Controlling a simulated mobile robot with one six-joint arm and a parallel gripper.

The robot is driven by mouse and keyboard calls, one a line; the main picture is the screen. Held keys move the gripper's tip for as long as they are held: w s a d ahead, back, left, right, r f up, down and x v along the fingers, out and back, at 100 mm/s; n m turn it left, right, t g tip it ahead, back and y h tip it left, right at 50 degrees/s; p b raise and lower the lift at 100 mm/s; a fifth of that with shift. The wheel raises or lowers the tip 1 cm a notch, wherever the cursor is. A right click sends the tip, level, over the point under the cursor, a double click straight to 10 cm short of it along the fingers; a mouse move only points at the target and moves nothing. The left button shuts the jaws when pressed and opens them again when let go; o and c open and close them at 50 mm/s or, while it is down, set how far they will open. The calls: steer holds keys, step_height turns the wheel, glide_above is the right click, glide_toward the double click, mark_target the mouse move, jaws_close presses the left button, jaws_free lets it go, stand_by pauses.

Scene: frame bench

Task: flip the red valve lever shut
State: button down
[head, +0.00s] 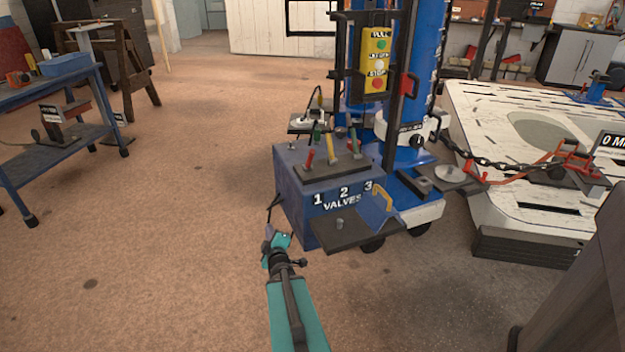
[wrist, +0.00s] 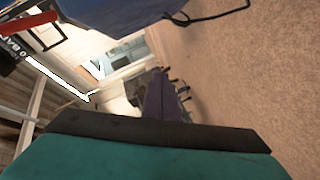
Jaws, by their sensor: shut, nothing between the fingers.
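A blue valve box (head: 300,215) marked "1 2 3 VALVES" stands in the middle of the head view. On its dark top plate, a red lever (head: 309,160) stands nearly upright at the left, nearest the number 1. A yellow lever (head: 329,147) stands in the middle, and another red-tipped lever (head: 353,142) stands at the right. A green-tipped lever (head: 317,133) shows behind. My gripper (head: 273,204) is shut and empty, left of the box's front corner and below the levers. I cannot tell whether it touches the box. The levers cannot be made out in the wrist view.
A dark shelf (head: 345,235) juts from the box's front. A blue lift column with a yellow button box (head: 376,60) rises behind it. A white slatted platform (head: 540,115) with a chain is at the right, a blue cart (head: 50,97) at the left. Floor left of the box is clear.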

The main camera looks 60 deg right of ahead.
mark_target(312, 158)
steer(key=s+d+r+n+t+h+b, duration=0.3)
steer(key=s+d+r+h+b, duration=0.4)
steer(key=s+d+r, duration=0.3)
steer(key=s+r+t+b, duration=0.1)
steer(key=s, duration=0.3)
steer(key=shift+d+r+n, duration=0.3)
steer(key=shift+r+n, duration=0.1)
steer(key=shift+w+d+b, duration=0.15)
steer(key=shift+w+b, duration=0.1)
steer(key=shift+b, duration=0.4)
steer(key=b+x, duration=0.3)
steer(key=b, duration=0.5)
steer(key=shift+w+d, duration=0.25)
steer(key=shift+d, duration=0.1)
steer(key=shift+w+d+r+b, duration=0.15)
steer(key=shift+r+b, duration=0.1)
steer(key=shift+b, duration=0.65)
steer(key=shift+b+x, duration=1.15)
steer(key=shift+x, duration=3.45)
steer(key=shift+r, duration=0.15)
